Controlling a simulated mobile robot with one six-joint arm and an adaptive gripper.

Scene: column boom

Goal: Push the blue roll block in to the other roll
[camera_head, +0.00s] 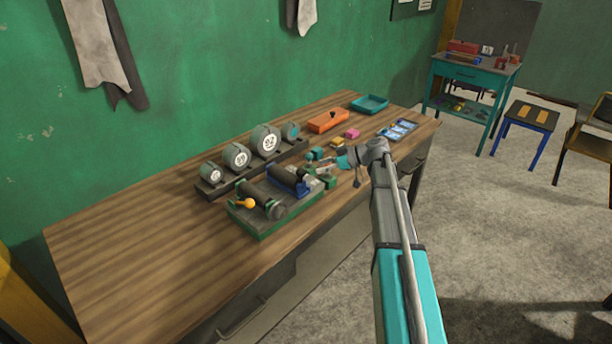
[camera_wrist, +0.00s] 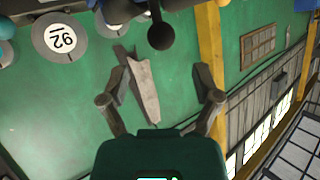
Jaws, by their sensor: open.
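The blue roll block (camera_head: 290,178) sits on the right part of a green-edged base (camera_head: 264,232) on the bench, with a dark roll across it. A gap between the two rolls is hard to judge. My gripper (camera_head: 322,168) is just right of the blue block, partly hidden by small teal parts and my wrist. In the wrist view my gripper (camera_wrist: 160,82) is open, with nothing between its fingers. A black ball knob (camera_wrist: 160,36) hangs ahead of it.
A row of round numbered dials (camera_head: 237,157) stands behind the base. An orange box (camera_head: 328,121), a teal tray (camera_head: 370,104), small coloured blocks (camera_head: 352,133) and blue cards (camera_head: 397,130) lie to the right. The left of the wooden bench (camera_head: 130,240) is clear.

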